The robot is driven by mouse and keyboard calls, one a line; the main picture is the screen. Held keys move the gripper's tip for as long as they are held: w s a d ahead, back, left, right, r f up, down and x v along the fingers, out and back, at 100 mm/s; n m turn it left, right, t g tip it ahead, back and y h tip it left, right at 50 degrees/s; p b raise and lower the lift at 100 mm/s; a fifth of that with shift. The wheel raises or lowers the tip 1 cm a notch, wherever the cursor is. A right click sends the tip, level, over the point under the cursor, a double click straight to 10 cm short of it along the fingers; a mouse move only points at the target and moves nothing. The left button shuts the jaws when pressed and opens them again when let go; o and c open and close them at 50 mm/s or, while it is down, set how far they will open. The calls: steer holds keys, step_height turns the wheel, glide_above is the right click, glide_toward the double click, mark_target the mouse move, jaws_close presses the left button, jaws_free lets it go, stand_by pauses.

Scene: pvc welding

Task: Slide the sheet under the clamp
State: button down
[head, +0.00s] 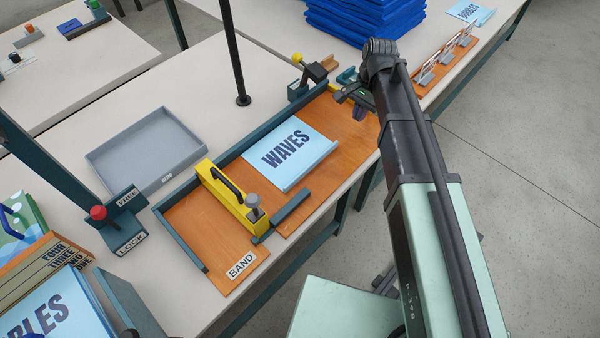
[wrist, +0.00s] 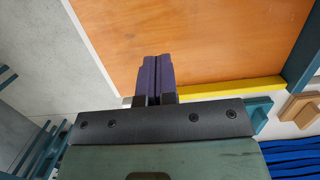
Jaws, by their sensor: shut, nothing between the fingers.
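The light blue sheet (head: 291,155), printed WAVES, lies flat on the orange wooden board (head: 347,118), right of the yellow clamp (head: 222,195). The clamp spans the board and has a black handle and a grey knob. A gap of bare board shows between the sheet's left edge and the clamp. My gripper (head: 360,113) is at the board's right end, beyond the sheet and apart from it. In the wrist view my gripper's purple fingers (wrist: 155,62) are shut with nothing between them, over bare orange board (wrist: 200,35). The sheet is not in the wrist view.
Teal rails edge the board, and a short teal bar (head: 291,209) lies along its front. A LOCK/FREE lever (head: 98,213) stands left. A grey tray (head: 147,150) sits behind. A yellow strip (wrist: 230,88) borders the board near my fingers.

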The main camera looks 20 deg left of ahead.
mark_target(295, 179)
steer(key=shift+a, duration=0.15)
steer(key=s+a, duration=0.3)
steer(key=s, duration=0.4)
steer(key=s+a, duration=0.4)
steer(key=s, duration=0.4)
steer(key=s+a, duration=0.3)
steer(key=s, duration=0.4)
steer(key=shift+s+a, duration=0.2)
steer(key=shift+s+a+f+b, duration=0.1)
steer(key=shift+s+f+b, duration=0.05)
steer(key=shift+f+b, duration=0.5)
steer(key=shift+f, duration=0.2)
steer(key=shift+s, duration=0.1)
steer(key=shift+d+b, duration=0.2)
steer(key=shift+b, duration=0.1)
